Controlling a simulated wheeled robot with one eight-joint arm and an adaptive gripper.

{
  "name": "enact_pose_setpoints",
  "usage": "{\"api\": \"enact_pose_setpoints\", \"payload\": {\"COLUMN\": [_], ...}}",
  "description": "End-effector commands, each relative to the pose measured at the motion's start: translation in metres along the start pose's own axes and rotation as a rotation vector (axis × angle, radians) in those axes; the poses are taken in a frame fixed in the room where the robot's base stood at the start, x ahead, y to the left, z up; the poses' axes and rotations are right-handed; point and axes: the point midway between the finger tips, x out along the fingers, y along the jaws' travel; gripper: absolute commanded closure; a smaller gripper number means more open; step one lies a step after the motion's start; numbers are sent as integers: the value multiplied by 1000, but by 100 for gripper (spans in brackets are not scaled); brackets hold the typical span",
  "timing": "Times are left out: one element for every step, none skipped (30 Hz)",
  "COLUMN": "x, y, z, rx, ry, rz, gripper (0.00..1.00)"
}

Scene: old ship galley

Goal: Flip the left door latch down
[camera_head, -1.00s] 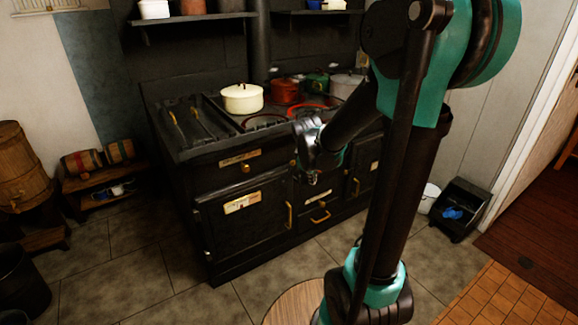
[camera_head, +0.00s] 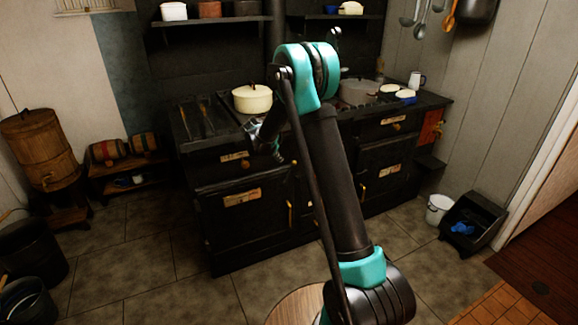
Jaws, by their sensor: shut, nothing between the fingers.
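The black stove (camera_head: 235,257) stands against the back wall. Its left door (camera_head: 235,212) carries a paper label and looks closed, with a brass handle (camera_head: 290,215) upright along its right edge. I cannot make out a separate latch clearly; any latch there is too small and dark to tell its position. My gripper (camera_head: 278,155) is in front of the stove's upper front, above and left of the brass handle and apart from it. It is small and dark in the view, shut and empty. My arm hides part of the stove's middle.
A cream pot (camera_head: 252,98) and a grey pot (camera_head: 358,91) stand on the stove top. A wooden barrel (camera_head: 38,148) and a low rack (camera_head: 128,183) stand at left. A white bucket (camera_head: 438,208) and a black bin (camera_head: 472,222) stand at right.

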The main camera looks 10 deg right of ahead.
Motion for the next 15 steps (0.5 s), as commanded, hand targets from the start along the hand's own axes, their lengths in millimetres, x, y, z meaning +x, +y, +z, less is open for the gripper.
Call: {"api": "enact_pose_setpoints", "payload": {"x": [4, 7, 9, 10, 11, 12, 13, 13, 13, 13, 13, 13, 13, 13, 13], "y": [8, 11, 14, 17, 18, 20, 21, 22, 22, 22, 22, 22, 22, 22, 22], "z": [-3, -4, -5, -6, -6, -7, -7, -7, -7, -7, -7, -7, -7, -7, -7], "rx": [-35, -55, -77, -91, -103, -113, -119, -123, -126, -127, -128, -127, -127, -126, -126], "ry": [-8, -12, -17, -20, -23, -26, -27, -28, -28, -28, -28, -28, -28, -28, -28], "rz": [1, 1, 1, 0, 0, 0, 0, 0, 0, 0, 0, 0, 0, 0, 0], "gripper": [100, 100, 100, 100, 100, 100, 100, 100, 100, 100, 100, 100, 100, 100, 100]}}
